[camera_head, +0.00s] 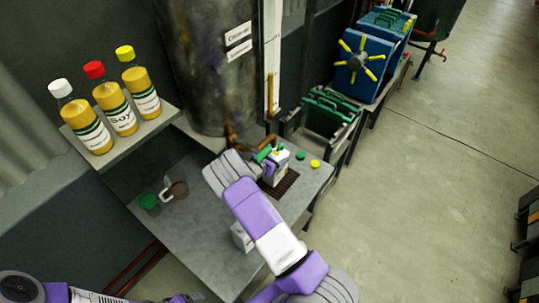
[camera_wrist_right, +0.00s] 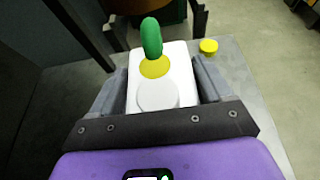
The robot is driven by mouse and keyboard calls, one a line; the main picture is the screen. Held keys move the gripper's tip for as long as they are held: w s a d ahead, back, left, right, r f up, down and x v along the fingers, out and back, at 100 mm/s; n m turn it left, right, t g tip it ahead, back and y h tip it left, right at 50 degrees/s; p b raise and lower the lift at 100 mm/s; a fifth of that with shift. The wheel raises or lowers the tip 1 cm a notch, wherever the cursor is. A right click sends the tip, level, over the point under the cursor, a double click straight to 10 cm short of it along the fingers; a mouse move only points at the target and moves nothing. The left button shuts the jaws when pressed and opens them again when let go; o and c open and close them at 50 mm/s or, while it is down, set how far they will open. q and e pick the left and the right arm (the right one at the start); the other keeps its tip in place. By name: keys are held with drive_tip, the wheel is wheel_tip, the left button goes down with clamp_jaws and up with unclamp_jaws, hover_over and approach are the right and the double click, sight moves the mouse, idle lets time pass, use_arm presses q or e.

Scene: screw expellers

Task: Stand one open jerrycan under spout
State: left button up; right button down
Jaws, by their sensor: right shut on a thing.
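A white jerrycan (camera_head: 281,167) stands on the dark grate (camera_head: 291,182) on the grey bench, below the tank's brass spout (camera_head: 236,140). My right gripper (camera_wrist_right: 160,85) is shut on this jerrycan (camera_wrist_right: 178,56), with one finger on each side. In the right wrist view, a yellow round patch (camera_wrist_right: 155,68) and a white disc (camera_wrist_right: 157,95) show on its top; I cannot tell whether the yellow is a cap or the mouth. A green handle (camera_wrist_right: 151,36) hangs over it. A second white jerrycan (camera_head: 241,236) is partly hidden by my right arm. My left gripper is not visible.
A yellow cap (camera_head: 315,164) and a green cap (camera_head: 299,156) lie on the bench right of the jerrycan. Several bottles (camera_head: 114,108) fill the shelf. A blue press (camera_head: 362,67) stands behind.

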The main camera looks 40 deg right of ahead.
drive_tip(key=shift+s+d+r, duration=0.1)
drive_tip(key=shift+s+d, duration=0.05)
drive_tip(key=shift+s, duration=0.4)
drive_tip(key=shift+f, duration=0.25)
drive_tip(key=shift+c, duration=1)
unclamp_jaws()
drive_tip(key=shift+w, duration=0.15)
drive_tip(key=shift+o, duration=1)
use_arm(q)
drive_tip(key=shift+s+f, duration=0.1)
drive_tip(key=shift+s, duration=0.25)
use_arm(e)
drive_tip(key=shift+r, duration=0.1)
drive_tip(key=shift+r, duration=0.15)
drive_tip(key=s+a, duration=0.4)
drive_tip(key=a, duration=1)
drive_tip(key=shift+a+r, duration=0.15)
drive_tip(key=shift+r, duration=0.3)
